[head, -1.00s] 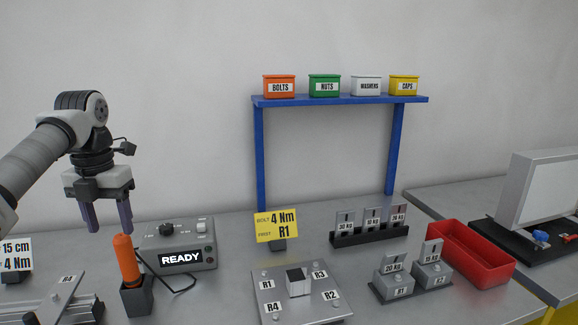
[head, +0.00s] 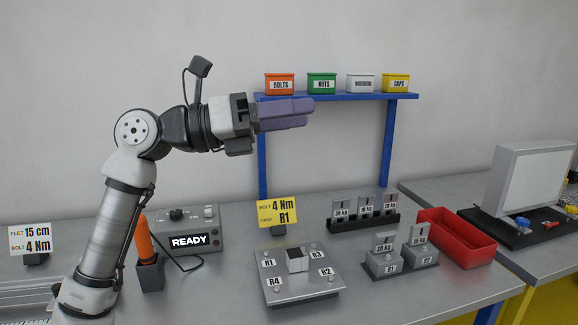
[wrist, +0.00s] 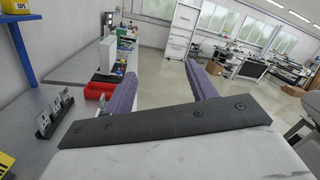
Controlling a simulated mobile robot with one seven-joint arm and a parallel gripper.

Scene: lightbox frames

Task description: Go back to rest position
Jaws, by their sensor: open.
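My gripper (head: 312,113) is raised in the head view, pointing right, in front of the blue shelf. Its purple fingers are apart and hold nothing; in the wrist view the open gripper (wrist: 165,92) has clear space between its fingers. The orange-handled tool (head: 145,238) stands upright in its dark holder (head: 150,273), beside my arm and apart from my gripper. The grey READY box (head: 190,235) stands behind it, with a cable running between them.
The blue shelf (head: 345,97) carries several labelled bins. On the bench are a plate marked R1 to R4 (head: 300,288), a yellow card (head: 278,212), weights (head: 365,207) and a red tray (head: 455,240). The wrist view shows open floor (wrist: 240,95) beyond the bench.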

